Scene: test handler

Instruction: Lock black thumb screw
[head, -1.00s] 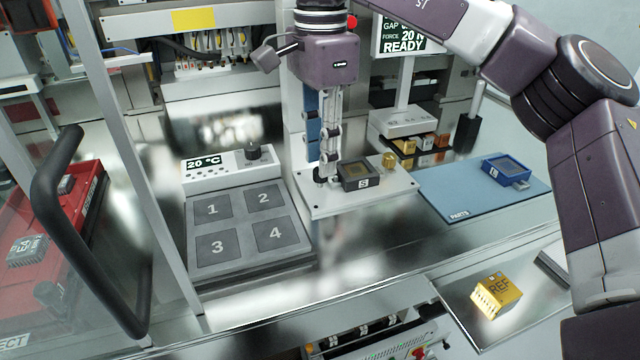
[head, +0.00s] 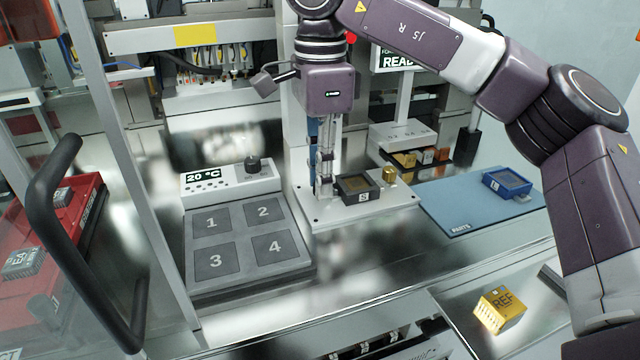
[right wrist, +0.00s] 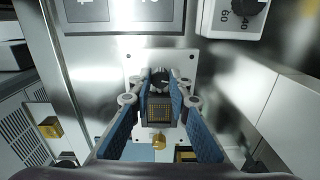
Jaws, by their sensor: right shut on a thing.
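A black thumb screw (right wrist: 160,77) stands on a light fixture plate (head: 390,208), at the end away from a brass knob (head: 389,174). My right gripper (head: 325,188) points down at it from above. In the right wrist view the gripper's blue-padded fingers (right wrist: 160,80) are shut on the screw's head, one on each side. In the head view the fingers mostly hide the screw. A black socket marked S (head: 357,188) sits right beside it on the plate; it also shows in the right wrist view (right wrist: 159,109). My left gripper is not in view.
A thermal plate with numbered pads (head: 248,248) lies left of the fixture. A blue parts mat (head: 460,215) holds a blue socket (head: 507,183) on the right. A yellow REF block (head: 500,309) is at the front right. A black door handle (head: 50,220) stands at the left.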

